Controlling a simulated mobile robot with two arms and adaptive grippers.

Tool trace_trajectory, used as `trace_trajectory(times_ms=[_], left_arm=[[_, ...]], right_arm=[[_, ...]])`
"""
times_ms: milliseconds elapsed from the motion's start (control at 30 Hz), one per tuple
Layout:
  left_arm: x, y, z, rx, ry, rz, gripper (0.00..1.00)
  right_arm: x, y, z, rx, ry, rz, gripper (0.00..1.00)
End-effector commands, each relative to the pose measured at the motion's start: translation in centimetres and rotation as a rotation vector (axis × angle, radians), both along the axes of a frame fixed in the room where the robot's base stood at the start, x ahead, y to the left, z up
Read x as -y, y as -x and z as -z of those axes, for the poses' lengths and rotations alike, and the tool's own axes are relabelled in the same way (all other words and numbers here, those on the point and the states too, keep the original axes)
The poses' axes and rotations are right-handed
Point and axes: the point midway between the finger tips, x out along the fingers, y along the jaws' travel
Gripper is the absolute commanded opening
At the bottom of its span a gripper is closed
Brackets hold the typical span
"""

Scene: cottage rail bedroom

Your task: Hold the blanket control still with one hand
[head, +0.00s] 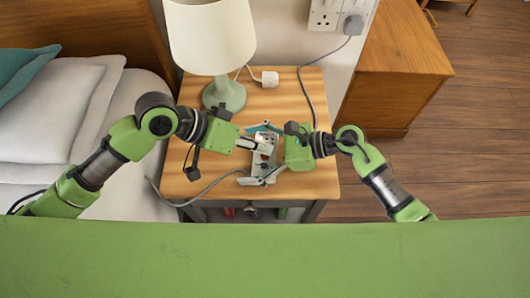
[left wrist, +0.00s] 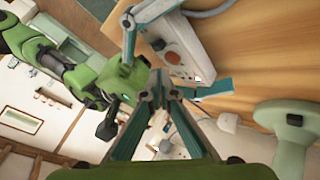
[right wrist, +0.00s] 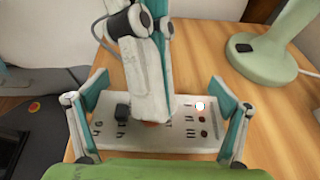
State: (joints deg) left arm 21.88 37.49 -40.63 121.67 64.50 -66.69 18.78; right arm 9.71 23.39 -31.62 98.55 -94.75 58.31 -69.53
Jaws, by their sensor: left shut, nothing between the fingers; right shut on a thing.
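The blanket control (head: 265,163) is a pale panel with a reddish button and small dark knobs, lying on the wooden bedside table. It also shows in the left wrist view (left wrist: 185,45) and the right wrist view (right wrist: 180,139). My right gripper (head: 258,155) is shut on it, with one teal finger at each end in the right wrist view (right wrist: 160,105). My left gripper (head: 264,146) is shut and empty, its joined fingertips (right wrist: 152,115) over the control's face by the button. The fingers hide part of the panel, and I cannot tell whether they touch it.
A lamp with a green base (head: 225,93) stands behind on the bedside table (head: 300,95). A white plug (head: 268,78) lies near it. A grey cable (head: 205,190) loops at the table's front left. The bed (head: 135,95) is left; a wooden cabinet (head: 400,60) stands right.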

Motion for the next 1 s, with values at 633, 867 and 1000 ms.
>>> trace_trajectory(times_ms=[633, 867, 1000], left_arm=[[0.0, -0.1, -3.6, 0.004, 0.001, 0.0, 0.0], [0.0, 0.0, -5.0, 0.001, 0.0, 0.0, 0.0], [0.0, 0.0, -5.0, 0.0, 0.0, 0.0, 0.0]], right_arm=[[0.0, 0.0, 0.0, 0.0, 0.0, 0.0, 0.68], [0.0, 0.0, 0.0, 0.0, 0.0, 0.0, 0.68], [0.0, 0.0, 0.0, 0.0, 0.0, 0.0, 0.68]])
